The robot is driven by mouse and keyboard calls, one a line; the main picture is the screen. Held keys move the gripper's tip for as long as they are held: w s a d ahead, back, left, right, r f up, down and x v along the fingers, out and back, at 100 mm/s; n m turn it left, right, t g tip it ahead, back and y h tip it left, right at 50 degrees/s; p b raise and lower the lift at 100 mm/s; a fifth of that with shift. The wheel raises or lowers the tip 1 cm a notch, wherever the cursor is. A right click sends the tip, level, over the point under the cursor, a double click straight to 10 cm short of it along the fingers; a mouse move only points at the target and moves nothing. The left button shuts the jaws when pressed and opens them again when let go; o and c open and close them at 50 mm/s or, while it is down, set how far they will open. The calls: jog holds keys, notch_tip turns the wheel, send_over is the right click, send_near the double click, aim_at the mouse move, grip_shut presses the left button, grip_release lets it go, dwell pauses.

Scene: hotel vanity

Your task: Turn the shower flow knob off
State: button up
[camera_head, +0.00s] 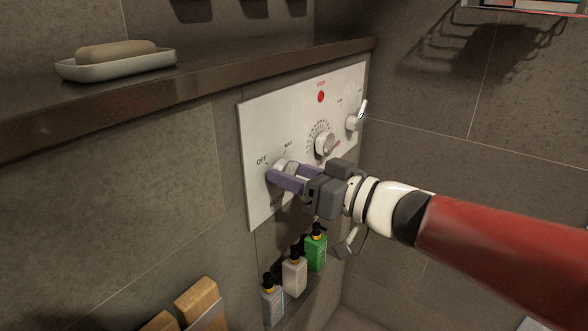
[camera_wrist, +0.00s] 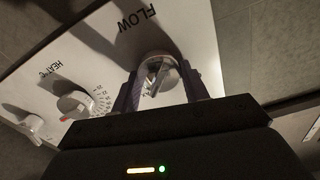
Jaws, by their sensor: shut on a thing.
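The shower flow knob (camera_head: 284,167) is a pale round knob at the left of a white wall panel (camera_head: 256,124), with OFF and MAX marks beside it. My gripper (camera_head: 286,176), with purple fingers, is at this knob and shut on it. In the wrist view the flow knob (camera_wrist: 157,75) sits between the two fingers of my gripper (camera_wrist: 158,88), below the word FLOW. The fingers partly hide the knob in the head view, and I cannot tell its exact setting.
The panel also bears a heat knob (camera_head: 325,143), another small knob (camera_head: 353,122) and a red stop button (camera_head: 321,96). A dark ledge (camera_head: 221,67) with a soap dish (camera_head: 117,66) juts out above. Bottles (camera_head: 294,274) stand on a small shelf below.

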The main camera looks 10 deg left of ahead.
jog(key=shift+n, duration=0.3)
jog(key=n+b, duration=0.1)
jog(key=n, duration=0.3)
jog(key=n+b, duration=0.2)
jog(key=n, duration=0.2)
jog(key=shift+n, duration=0.4)
jog(key=n+b, duration=0.3)
jog(key=n, duration=0.1)
jog(key=shift+s+f, duration=0.1)
jog(key=shift+n+b, duration=1.1)
jog(key=shift+n, duration=1.1)
jog(key=shift+r, duration=0.25)
jog(key=o, duration=0.9)
jog(key=shift+o, duration=0.4)
jog(key=shift+f, duration=0.1)
